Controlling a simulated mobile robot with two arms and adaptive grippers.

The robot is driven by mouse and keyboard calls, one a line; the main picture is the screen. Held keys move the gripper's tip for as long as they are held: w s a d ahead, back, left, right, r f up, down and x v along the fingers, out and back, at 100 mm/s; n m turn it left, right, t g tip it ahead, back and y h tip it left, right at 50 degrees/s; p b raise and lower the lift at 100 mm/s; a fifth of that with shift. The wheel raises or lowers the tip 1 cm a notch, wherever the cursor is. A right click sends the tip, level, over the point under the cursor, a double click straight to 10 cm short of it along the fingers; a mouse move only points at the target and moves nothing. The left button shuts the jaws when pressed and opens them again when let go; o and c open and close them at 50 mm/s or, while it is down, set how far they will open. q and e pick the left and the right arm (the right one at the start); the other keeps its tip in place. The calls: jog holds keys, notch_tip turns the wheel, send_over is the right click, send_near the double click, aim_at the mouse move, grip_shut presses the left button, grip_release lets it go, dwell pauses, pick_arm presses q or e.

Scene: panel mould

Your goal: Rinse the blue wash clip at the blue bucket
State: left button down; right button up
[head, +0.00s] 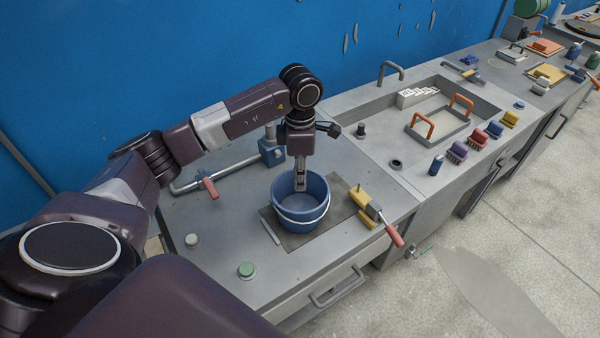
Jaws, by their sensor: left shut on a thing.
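The blue bucket (302,214) stands upright on a dark mat (329,228) on the near left part of the grey bench, with a pale handle across its front. My left gripper (300,183) points straight down over the bucket, with its fingertips at or just inside the mouth. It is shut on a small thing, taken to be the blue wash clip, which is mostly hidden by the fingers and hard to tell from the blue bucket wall. My right gripper is not in view.
A yellow toggle clamp (363,207) with a red handle stands right of the bucket. A pipe with a blue valve (270,150) lies behind. A green button (246,269) is at the front left. Farther right are a sunken basin with an orange-handled frame (440,130) and several coloured blocks (477,139).

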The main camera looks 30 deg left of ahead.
pick_arm(q)
notch_tip(320, 180, down, 10)
jog(key=b, duration=0.5)
jog(key=shift+r, duration=0.2)
jog(key=shift+f+b, duration=0.65)
jog(key=shift+f, duration=0.3)
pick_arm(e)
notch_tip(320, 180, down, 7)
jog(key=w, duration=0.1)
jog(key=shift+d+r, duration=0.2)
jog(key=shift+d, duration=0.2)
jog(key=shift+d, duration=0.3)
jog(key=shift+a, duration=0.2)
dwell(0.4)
